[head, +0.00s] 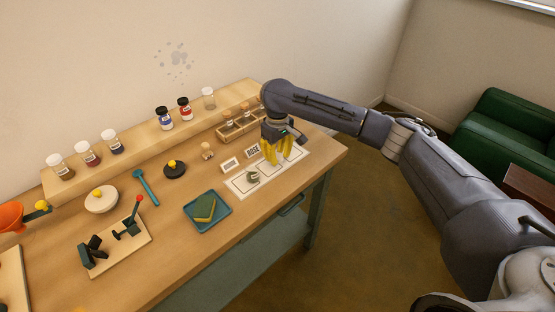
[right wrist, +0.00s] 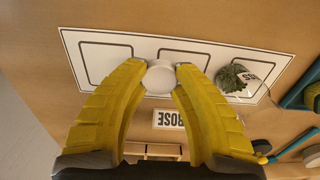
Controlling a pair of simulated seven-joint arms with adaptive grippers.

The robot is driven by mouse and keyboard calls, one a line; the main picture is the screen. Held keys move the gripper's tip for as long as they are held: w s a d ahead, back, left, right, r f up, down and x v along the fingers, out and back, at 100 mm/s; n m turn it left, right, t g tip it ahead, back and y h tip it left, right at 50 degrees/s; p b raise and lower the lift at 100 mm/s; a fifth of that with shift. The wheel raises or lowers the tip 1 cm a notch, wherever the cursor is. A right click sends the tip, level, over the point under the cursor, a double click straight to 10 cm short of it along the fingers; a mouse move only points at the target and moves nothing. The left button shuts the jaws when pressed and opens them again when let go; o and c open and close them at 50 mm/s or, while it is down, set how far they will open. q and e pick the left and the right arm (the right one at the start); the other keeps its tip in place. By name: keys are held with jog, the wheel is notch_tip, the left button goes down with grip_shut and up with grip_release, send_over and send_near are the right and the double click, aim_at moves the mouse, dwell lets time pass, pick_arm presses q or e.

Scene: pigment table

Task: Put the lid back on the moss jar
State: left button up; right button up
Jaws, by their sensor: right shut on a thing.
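The moss jar (head: 252,177) stands on the white outlined mat (head: 236,187), at its front-left part. It also shows in the right wrist view (right wrist: 238,79), with dark green moss at its open top and a label on its side. My right gripper (head: 284,160) is over the mat, to the right of and behind the jar. In the right wrist view its yellow fingertips (right wrist: 160,74) are shut on a small white round thing, which looks like the lid (right wrist: 158,81). The fingers hide it in the head view. My left gripper is not in view.
A ROSE card (head: 252,150) and another card stand behind the mat. A wooden rack (head: 238,126) is behind my gripper. A blue tray (head: 207,220) with a sponge lies left of the mat. Capped jars line the back shelf (head: 137,135). The mat's outlined spaces beside the jar look bare.

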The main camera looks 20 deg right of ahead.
aim_at(277, 156)
notch_tip(277, 156, up, 18)
dwell(0.5)
jog(key=shift+f, duration=0.1)
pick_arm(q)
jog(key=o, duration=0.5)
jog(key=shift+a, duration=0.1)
